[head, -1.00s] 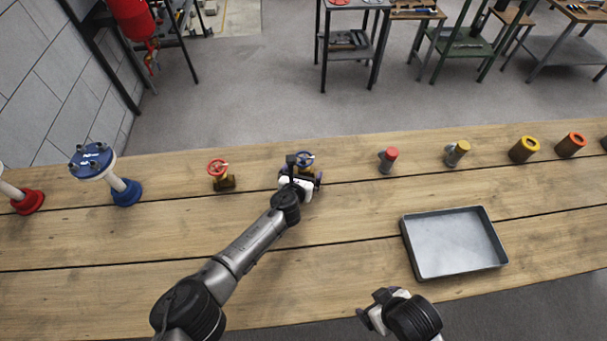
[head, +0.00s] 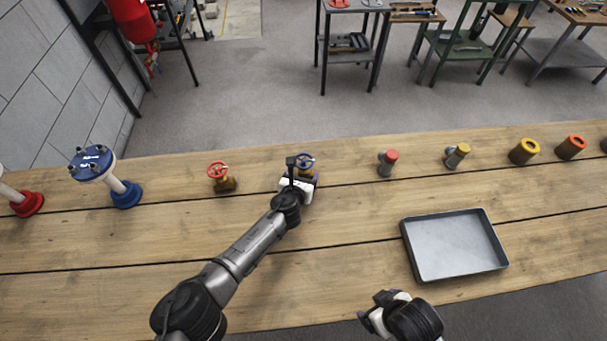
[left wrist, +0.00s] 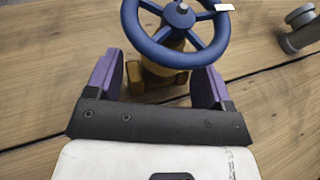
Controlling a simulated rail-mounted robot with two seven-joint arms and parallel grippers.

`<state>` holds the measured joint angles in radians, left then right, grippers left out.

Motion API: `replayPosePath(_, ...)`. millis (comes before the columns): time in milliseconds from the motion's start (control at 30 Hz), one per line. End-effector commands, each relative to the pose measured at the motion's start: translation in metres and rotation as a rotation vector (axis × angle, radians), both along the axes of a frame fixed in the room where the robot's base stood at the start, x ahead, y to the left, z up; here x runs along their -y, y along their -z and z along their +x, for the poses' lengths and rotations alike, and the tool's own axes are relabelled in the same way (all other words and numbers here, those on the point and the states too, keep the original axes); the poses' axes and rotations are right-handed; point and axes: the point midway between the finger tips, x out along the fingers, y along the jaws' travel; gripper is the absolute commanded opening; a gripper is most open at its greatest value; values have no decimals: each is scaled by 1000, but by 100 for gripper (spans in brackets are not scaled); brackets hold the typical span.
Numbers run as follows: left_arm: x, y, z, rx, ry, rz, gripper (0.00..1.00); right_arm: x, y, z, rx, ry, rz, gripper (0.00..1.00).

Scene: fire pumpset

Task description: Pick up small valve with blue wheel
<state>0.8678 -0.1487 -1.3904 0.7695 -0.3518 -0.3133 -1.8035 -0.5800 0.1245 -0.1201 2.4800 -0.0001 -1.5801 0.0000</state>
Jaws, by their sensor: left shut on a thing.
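The small valve with the blue wheel (head: 305,159) stands upright on the wooden table, with a brass-coloured body under the wheel. Its blue wheel (left wrist: 181,45) fills the top middle of the left wrist view and hides part of the body. My left gripper (head: 303,175) is at the valve from the near side. Its purple fingers (left wrist: 158,80) are shut on the valve body, one on each side below the wheel. My right gripper (head: 372,312) is at the table's front edge, away from the valve; its fingers are too unclear to tell their opening.
A similar valve with a red wheel (head: 220,178) stands left of the blue one. A red-capped fitting (head: 388,163) and a yellow-capped fitting (head: 457,155) stand to the right. An empty metal tray (head: 408,250) lies at front right. A blue flanged pipe (head: 124,192) stands left.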

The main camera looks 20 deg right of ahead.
Motion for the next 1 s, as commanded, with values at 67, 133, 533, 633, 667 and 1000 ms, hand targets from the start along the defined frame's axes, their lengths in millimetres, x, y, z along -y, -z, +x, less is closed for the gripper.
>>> replayPosePath(67,1,-1,0,2,2,-1,28,0,0,0,0,1,0,88)
replayPosePath(133,1,-1,0,1,1,-2,28,0,0,0,0,1,1,88)
replayPosePath(533,1,-28,1,4,3,-2,28,-2,-18,0,0,5,8,88)
replayPosePath(633,0,-46,1,4,3,-1,28,-2,-29,0,0,5,8,88)
replayPosePath(667,1,-52,1,5,4,-2,28,-2,-33,0,0,5,8,88)
replayPosePath(1000,49,-86,-51,1,5,-3,28,-2,-49,0,1,4,6,88)
